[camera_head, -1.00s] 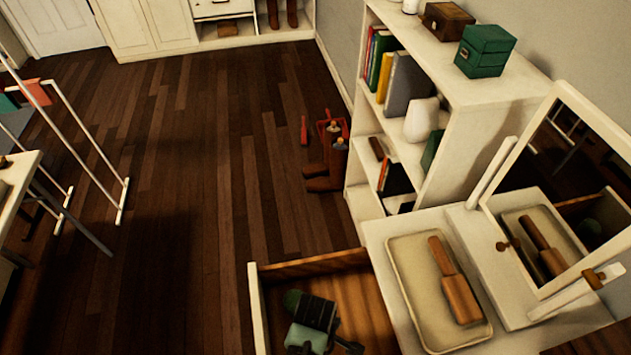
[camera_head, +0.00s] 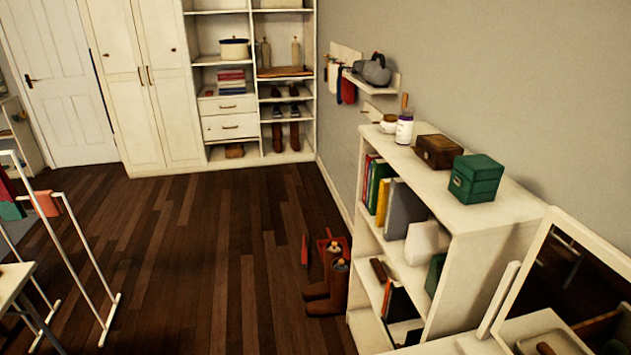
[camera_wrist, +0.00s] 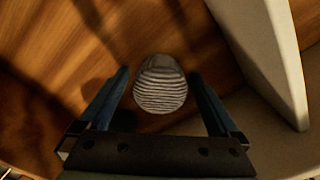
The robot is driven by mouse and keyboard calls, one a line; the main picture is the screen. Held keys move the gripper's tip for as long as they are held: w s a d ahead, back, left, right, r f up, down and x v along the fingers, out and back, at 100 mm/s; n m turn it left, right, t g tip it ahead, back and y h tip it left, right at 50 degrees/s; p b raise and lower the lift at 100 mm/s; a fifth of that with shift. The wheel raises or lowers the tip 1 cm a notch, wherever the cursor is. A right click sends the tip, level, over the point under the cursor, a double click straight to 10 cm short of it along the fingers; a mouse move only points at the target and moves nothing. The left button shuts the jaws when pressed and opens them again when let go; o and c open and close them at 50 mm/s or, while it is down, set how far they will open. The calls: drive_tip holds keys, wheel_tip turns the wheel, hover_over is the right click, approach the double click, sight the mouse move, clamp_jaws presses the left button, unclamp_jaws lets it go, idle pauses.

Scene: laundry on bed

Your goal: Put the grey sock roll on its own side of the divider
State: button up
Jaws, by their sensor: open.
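The grey sock roll (camera_wrist: 160,88), ribbed with pale stripes, lies on a brown wood-grain surface in the wrist view. My gripper (camera_wrist: 159,74) is open, with one dark finger on each side of the roll. A narrow gap shows between the roll and each finger, so it is not gripped. A pale upright panel (camera_wrist: 268,55) stands to the right of the right finger; it looks like the divider, but I cannot be sure. In the head view my gripper and the roll are out of frame.
In the head view a white bookshelf (camera_head: 470,240) stands by the right wall with a green box (camera_head: 476,179) on top. A mirror (camera_head: 575,280) is at lower right. Brown boots (camera_head: 325,290) stand on the floor. A white rack (camera_head: 85,250) is at left; the floor between is clear.

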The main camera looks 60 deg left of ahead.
wheel_tip(320, 180, up, 12)
drive_tip(key=shift+r+p, duration=0.2)
drive_tip(key=shift+p, duration=0.6)
